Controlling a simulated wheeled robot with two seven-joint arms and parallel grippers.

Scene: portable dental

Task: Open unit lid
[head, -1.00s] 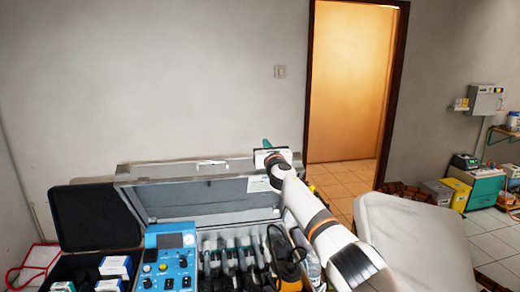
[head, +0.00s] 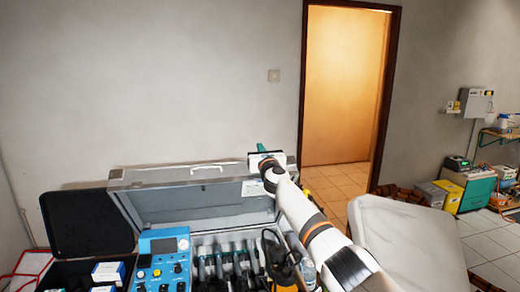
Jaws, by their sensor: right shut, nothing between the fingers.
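The portable dental unit is an open metal case with a grey lid (head: 205,205) raised at its back. The lid stands up, and its inner face shows. A handle sits on its top edge. Inside the case are a blue control panel (head: 163,246) and a row of dark handpieces (head: 228,262). My right arm reaches in from the lower right across the case's right side. My right gripper (head: 264,150) is at the lid's top right corner, shut, with nothing held. Its fingertips are partly hidden, and I cannot tell whether they touch the lid. My left gripper is out of view.
A black open case lid (head: 88,222) stands at the left, with small boxes (head: 108,272) in front of it. A pale padded chair (head: 405,245) is close to my right arm. A doorway (head: 345,90) and tiled floor lie behind.

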